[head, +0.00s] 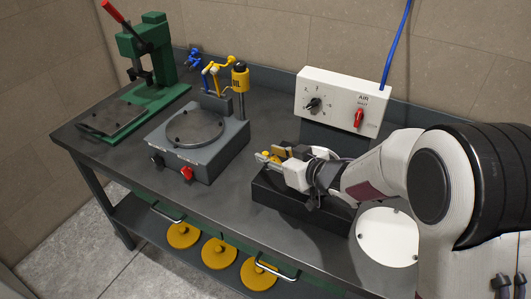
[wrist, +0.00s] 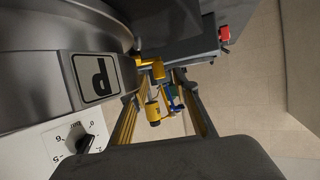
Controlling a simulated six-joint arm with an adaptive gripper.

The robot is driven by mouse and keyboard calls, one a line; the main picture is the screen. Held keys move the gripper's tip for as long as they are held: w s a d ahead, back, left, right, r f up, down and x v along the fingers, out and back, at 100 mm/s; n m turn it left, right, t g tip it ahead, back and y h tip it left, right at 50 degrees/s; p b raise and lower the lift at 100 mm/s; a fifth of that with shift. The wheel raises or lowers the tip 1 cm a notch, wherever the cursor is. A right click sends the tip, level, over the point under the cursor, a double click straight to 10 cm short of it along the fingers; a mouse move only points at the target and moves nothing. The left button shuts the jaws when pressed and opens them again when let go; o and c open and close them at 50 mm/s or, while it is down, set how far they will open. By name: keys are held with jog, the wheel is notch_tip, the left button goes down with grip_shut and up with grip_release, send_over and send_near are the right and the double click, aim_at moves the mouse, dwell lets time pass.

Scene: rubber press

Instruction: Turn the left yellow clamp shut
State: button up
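In the head view, my gripper (head: 270,161) reaches leftward over the left end of a black box-shaped fixture (head: 275,196). A small yellow part (head: 278,154), which looks like the yellow clamp, shows right at the fingers, partly covered by them. In the wrist view, the yellow clamp (wrist: 151,68) sits beside the grey round body with the "P" label (wrist: 95,76). My gripper (wrist: 158,80) has its two fingers well apart, with the clamp near and between the tips. I cannot tell whether they touch. A second clamp is not clearly visible.
Left of the gripper stands a grey tester (head: 205,142) with a red knob (head: 187,174) and a yellow weight (head: 240,79). A green press (head: 148,58) is farther left. A white control panel (head: 335,102) stands behind my arm. A white disc (head: 387,236) lies front right.

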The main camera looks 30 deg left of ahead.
jog(key=shift+x, duration=1.4)
grip_shut()
